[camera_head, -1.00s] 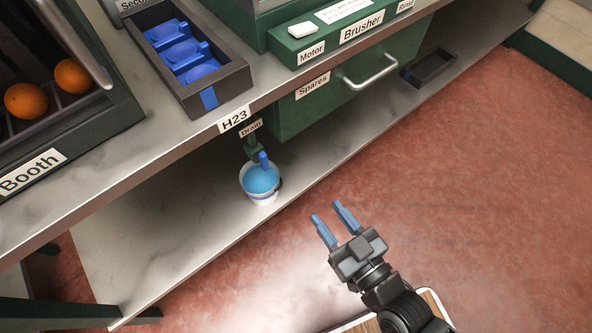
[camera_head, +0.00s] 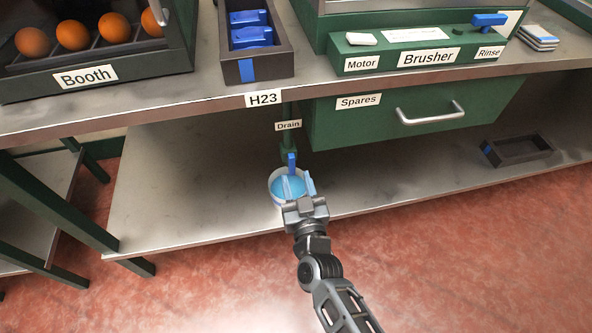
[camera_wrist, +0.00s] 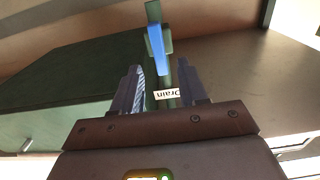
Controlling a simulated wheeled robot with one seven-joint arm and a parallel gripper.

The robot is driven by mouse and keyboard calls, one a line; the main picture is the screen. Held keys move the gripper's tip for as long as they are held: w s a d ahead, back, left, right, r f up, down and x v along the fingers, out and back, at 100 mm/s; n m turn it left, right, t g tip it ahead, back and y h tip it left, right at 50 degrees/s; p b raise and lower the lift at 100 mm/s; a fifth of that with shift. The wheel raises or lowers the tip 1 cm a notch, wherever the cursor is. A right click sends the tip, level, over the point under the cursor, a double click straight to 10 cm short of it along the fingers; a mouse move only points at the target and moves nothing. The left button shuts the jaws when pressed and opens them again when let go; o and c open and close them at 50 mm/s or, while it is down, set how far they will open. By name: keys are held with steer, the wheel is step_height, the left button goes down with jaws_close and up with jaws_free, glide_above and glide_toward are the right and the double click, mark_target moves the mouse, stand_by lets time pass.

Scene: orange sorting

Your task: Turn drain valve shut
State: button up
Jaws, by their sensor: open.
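The drain valve's blue lever (camera_head: 292,160) points down from the green drain pipe (camera_head: 288,136) under the bench, over a white bucket (camera_head: 275,198) of blue liquid. A "Drain" label (camera_head: 288,125) hangs on the pipe. My gripper (camera_head: 297,185) is open, its two blue fingers overlapping the bucket in the head view, just below and in front of the lever. In the wrist view, the blue lever (camera_wrist: 156,48) shows ahead, between and beyond the open fingertips (camera_wrist: 160,70). No contact with the lever is visible. My gripper hides part of the bucket.
The green Spares drawer (camera_head: 415,112) with its metal handle is right of the pipe. The bench top overhangs above, with the H23 label (camera_head: 264,99) on its edge. The lower shelf (camera_head: 190,190) is mostly bare, with a dark tray (camera_head: 517,149) at right.

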mark_target(293, 166)
steer(key=b+x, duration=0.1)
steer(key=x, duration=0.4)
jaws_close()
stand_by(0.3)
